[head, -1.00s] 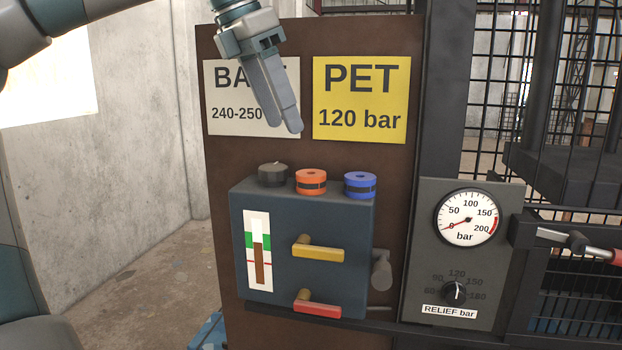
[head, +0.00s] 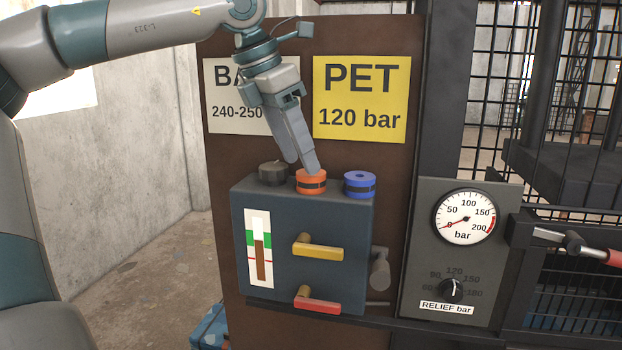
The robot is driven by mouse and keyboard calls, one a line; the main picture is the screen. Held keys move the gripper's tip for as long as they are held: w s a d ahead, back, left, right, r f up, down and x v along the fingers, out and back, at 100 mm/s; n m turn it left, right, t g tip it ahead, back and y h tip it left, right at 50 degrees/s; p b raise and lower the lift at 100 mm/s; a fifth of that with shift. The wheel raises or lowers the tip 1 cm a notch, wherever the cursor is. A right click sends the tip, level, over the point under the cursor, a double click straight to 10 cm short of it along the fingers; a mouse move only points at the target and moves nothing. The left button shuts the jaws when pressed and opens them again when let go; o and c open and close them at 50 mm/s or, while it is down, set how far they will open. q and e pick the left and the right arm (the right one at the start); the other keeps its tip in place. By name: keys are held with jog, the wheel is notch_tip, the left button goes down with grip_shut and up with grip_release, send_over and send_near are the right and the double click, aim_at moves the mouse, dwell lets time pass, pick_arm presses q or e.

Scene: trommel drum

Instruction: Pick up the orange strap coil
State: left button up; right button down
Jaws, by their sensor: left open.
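The orange strap coil (head: 311,184) is a short cylinder with a dark band. It stands on top of the dark blue-grey box (head: 270,225), between a black cap-like piece and a blue coil. My left gripper (head: 302,168) comes down from above, with its fingertips at the top of the orange coil. One finger overlaps the coil's top in the picture; the other ends just left of it. Whether they touch the coil cannot be told. The jaws are open and hold nothing. My right gripper is not in view.
The black cap (head: 272,173) is close on the left and the blue coil (head: 360,185) on the right. The brown panel with a yellow PET sign (head: 361,100) rises behind. Yellow (head: 318,253) and red (head: 317,305) handles stick out in front. A gauge (head: 465,217) is at right.

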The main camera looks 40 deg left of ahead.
aim_at(311, 181)
pick_arm(q)
jog(key=x, duration=0.1)
jog(key=p+x, duration=0.1)
jog(key=x, duration=0.1)
jog(key=shift+w+r+p, duration=0.1)
jog(key=shift+w+p, duration=0.15)
jog(key=shift+p, duration=0.05)
jog(key=shift+w+d+f, duration=0.1)
jog(key=shift+w+f, duration=0.15)
jog(key=shift+f, duration=0.4)
jog(key=c, duration=0.9)
jog(key=shift+r, duration=0.15)
